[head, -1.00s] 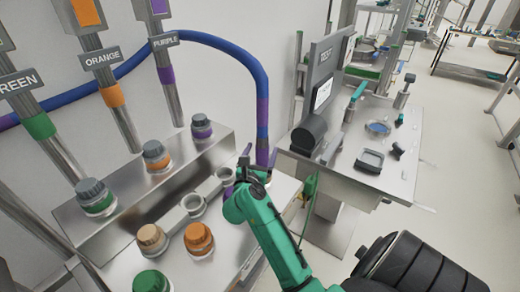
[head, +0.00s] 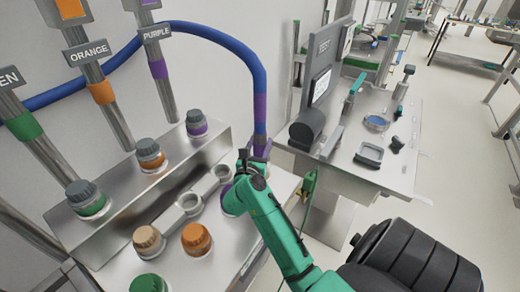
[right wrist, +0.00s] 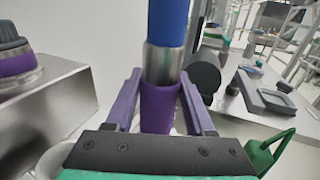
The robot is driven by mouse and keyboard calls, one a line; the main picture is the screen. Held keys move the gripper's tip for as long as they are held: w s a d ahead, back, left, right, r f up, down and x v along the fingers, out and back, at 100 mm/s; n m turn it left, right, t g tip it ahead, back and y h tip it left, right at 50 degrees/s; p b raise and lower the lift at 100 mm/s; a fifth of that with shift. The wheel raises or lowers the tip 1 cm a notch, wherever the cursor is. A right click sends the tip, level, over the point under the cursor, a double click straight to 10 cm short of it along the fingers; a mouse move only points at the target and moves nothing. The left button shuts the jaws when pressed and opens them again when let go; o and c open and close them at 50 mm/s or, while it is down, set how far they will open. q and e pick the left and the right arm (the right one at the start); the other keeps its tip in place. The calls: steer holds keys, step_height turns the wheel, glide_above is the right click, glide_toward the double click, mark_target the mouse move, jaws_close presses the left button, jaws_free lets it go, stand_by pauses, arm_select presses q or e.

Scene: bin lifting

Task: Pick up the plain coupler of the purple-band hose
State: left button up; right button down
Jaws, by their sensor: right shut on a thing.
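The blue hose (head: 213,37) arcs from the left and hangs straight down, with a purple band (head: 260,112) on its hanging part. In the right wrist view its lower end shows a metal collar (right wrist: 162,62) and a purple coupler body (right wrist: 160,106) below. My right gripper (head: 257,160) is at this lower end. Its fingers stand on both sides of the coupler in the right wrist view (right wrist: 160,84), and it is shut on it. The coupler's bottom is hidden behind the gripper's palm. My left gripper is out of view.
A steel bench (head: 222,262) holds several capped ports, including a purple-ringed one (head: 196,124) and an orange one (head: 150,155). Labelled pipes stand behind it. At right, a table (head: 355,185) carries a TEST panel (head: 322,72) and a small tray (head: 369,154). Open floor lies further right.

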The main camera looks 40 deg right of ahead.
step_height(320, 180, up, 20)
stand_by(0.6)
